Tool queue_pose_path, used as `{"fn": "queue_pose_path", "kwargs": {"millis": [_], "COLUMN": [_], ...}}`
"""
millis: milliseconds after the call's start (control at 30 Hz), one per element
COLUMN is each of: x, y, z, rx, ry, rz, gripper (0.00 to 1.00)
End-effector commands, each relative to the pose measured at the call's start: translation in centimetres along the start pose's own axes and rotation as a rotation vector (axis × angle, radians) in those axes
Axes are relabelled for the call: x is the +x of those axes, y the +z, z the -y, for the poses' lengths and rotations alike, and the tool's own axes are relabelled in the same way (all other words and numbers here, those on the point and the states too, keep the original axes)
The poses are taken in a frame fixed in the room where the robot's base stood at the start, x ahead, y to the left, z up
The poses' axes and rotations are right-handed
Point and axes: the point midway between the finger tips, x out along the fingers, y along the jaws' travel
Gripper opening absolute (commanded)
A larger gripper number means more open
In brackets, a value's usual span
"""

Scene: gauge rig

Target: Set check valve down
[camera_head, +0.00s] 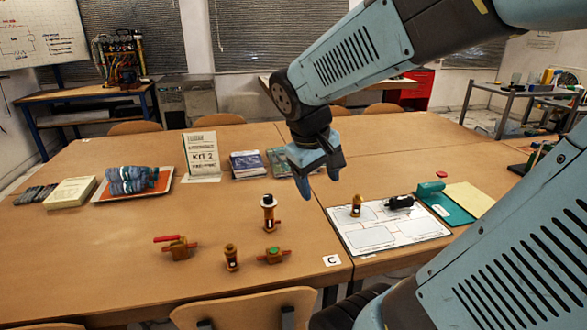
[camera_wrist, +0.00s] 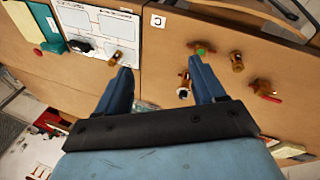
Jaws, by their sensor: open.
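My gripper (camera_head: 319,182) is open and empty, above the table; its spread fingers also show in the wrist view (camera_wrist: 163,82). A small upright brass fitting (camera_head: 356,205), which looks like the check valve, stands on the white printed mat (camera_head: 372,238). It also shows in the wrist view (camera_wrist: 116,58), apart from the fingers. A black fitting (camera_head: 399,202) lies beside it on the mat. My gripper is up and to the left of the mat in the head view.
Off the mat stand a tall brass piece (camera_head: 268,215), a red-handled valve (camera_head: 177,248), a small brass fitting (camera_head: 231,258) and a green-and-red valve (camera_head: 273,255). A "C" card (camera_head: 332,260) lies left of the mat. A teal case (camera_head: 446,208) sits to its right.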

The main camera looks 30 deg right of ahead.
Motion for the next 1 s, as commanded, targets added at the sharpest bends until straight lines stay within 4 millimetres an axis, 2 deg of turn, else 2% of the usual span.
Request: {"fn": "queue_pose_path", "kwargs": {"millis": [200, 400, 567, 1000], "x": [-4.4, -7.0, -7.7, -7.7], "y": [0.8, 1.4, 1.5, 1.5], "z": [3.1, 5.0, 5.5, 5.5], "rx": [0.106, 0.159, 0.172, 0.172], "ry": [-0.147, -0.236, -0.259, -0.259], "rz": [-0.211, -0.329, -0.358, -0.357], "gripper": [0.69, 0.69, 0.69, 0.69]}}
